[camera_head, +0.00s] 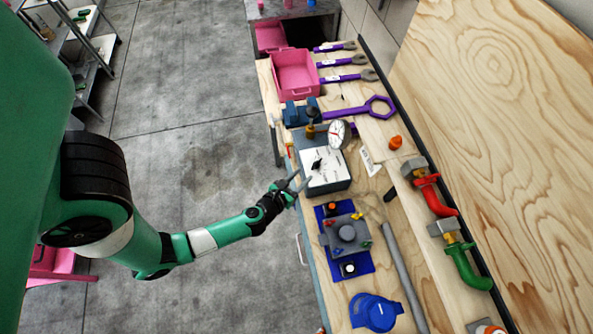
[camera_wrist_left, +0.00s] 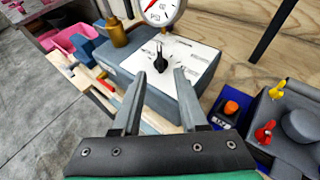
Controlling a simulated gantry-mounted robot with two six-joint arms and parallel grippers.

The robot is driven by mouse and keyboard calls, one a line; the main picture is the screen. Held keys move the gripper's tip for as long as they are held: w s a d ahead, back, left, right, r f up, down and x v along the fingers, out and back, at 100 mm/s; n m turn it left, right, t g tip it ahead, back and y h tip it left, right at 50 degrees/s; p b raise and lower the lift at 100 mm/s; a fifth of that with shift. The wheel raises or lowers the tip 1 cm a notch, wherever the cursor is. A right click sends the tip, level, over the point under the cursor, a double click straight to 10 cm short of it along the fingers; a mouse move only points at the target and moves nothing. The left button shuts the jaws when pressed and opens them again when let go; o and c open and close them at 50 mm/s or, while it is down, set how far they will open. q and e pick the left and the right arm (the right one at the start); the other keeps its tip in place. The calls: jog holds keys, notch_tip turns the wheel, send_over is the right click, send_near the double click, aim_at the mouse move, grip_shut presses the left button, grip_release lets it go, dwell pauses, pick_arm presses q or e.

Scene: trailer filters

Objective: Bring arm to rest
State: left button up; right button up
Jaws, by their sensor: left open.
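My left arm reaches in from the left, and my left gripper (camera_head: 293,183) is at the bench's left edge, beside the grey box with a white top (camera_head: 323,165). In the left wrist view the left gripper (camera_wrist_left: 160,82) is open, with nothing between its fingers. The fingers point at the front side of the grey box (camera_wrist_left: 178,75), which carries a black knob (camera_wrist_left: 160,62). I cannot tell whether they touch the box. My right gripper is in neither view.
A round gauge (camera_head: 337,134) stands behind the box. A blue mat (camera_head: 327,217) with a grey device (camera_head: 347,233) lies nearer. A pink bin (camera_head: 295,74), purple wrenches (camera_head: 360,108), a grey pipe (camera_head: 404,275) and a blue part (camera_head: 376,312) also occupy the bench.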

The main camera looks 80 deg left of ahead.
pick_arm(q)
jog(key=v, duration=0.3)
jog(key=shift+s, duration=0.2)
jog(key=shift+w+d, duration=0.1)
